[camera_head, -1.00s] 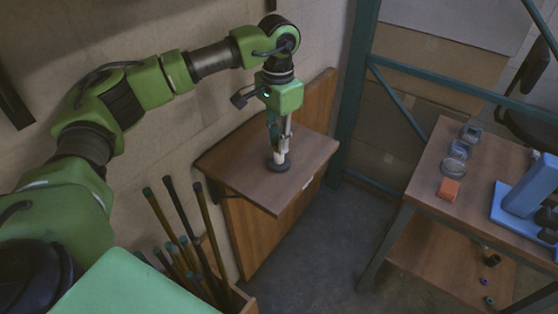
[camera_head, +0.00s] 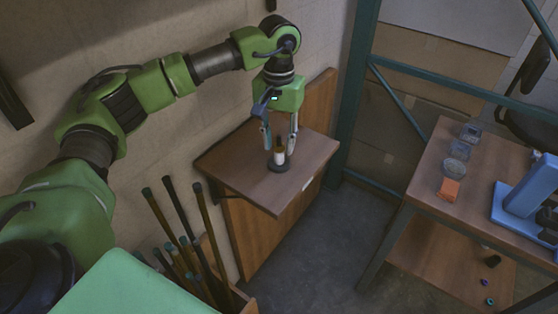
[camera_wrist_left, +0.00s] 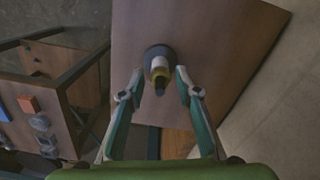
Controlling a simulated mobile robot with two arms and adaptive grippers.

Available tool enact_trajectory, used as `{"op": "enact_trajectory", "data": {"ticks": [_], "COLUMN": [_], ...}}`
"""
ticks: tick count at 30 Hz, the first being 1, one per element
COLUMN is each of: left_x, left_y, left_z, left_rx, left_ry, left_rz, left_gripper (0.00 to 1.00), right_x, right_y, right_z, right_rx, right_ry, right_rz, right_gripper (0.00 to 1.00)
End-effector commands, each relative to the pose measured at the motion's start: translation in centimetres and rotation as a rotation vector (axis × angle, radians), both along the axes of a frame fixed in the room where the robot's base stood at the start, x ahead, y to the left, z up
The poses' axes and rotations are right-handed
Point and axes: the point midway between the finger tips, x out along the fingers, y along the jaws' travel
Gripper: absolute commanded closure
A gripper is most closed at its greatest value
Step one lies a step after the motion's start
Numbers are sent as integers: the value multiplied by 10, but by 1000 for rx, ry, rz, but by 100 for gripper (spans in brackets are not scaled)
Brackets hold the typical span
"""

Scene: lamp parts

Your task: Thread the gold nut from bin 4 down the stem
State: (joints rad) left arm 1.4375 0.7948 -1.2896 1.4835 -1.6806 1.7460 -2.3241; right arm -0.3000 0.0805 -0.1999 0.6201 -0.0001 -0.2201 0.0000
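The lamp stem (camera_head: 279,155) stands upright on a dark round base (camera_head: 272,167) on the wall shelf, with a pale lower part and a dark top. In the left wrist view the stem (camera_wrist_left: 160,86) points toward the camera, above its dark base (camera_wrist_left: 153,52). A gold-yellow band (camera_wrist_left: 160,72), seemingly the gold nut, sits around the stem; its exact seating is unclear. My left gripper (camera_head: 279,139) is open, its fingers apart on either side of the stem top and holding nothing. It also shows open in the left wrist view (camera_wrist_left: 159,74). My right gripper is out of view.
The wooden shelf (camera_head: 235,160) is otherwise clear. A crate of upright rods (camera_head: 185,230) stands below left. The right bench (camera_head: 430,185) holds small clear bins (camera_head: 458,150), an orange block (camera_head: 449,189) and a blue device (camera_head: 525,190). Small parts lie on its lower shelf.

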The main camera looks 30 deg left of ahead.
Motion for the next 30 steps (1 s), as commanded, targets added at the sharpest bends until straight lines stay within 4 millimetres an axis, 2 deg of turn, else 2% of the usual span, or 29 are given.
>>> {"op": "enact_trajectory", "data": {"ticks": [5,15,19,25,26,29,30], "left_x": [0,1,1,1,1,1,1], "left_y": [0,-1,-1,-1,-1,-1,-1], "left_z": [0,0,0,0,0,0,0], "left_rx": [0,0,1,1,1,0,0], "left_ry": [0,0,0,0,0,0,0], "left_rz": [113,532,602,609,609,608,608], "left_gripper": [69,69,69,69,74,100,100], "right_x": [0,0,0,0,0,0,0], "right_y": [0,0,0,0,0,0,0], "right_z": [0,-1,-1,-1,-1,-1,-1], "right_rx": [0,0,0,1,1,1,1], "right_ry": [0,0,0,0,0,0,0], "right_rz": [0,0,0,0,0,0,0], "right_gripper": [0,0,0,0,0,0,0]}}
